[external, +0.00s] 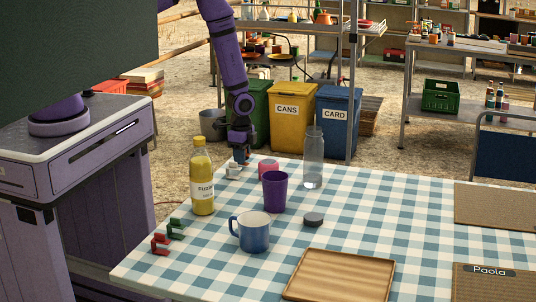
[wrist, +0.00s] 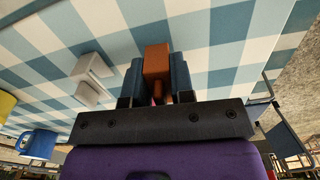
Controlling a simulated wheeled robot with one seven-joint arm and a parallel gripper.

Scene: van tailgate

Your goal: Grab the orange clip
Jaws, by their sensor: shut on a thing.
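The orange clip (wrist: 157,62) is between the two blue-grey fingers of my gripper (wrist: 158,85) in the wrist view, and the gripper is shut on it. One end of the clip sticks out past the fingertips. In the external view my gripper (external: 240,157) points down at the far edge of the checked table, behind the white clip. The orange clip cannot be made out there. Whether it touches the cloth is not clear.
A white clip (external: 234,171) lies close by, also in the wrist view (wrist: 92,80). A yellow bottle (external: 202,177), purple cup (external: 275,190), pink item (external: 268,167), clear bottle (external: 313,160) and blue mug (external: 253,232) stand nearby. Red (external: 160,244) and green (external: 176,229) clips lie front left.

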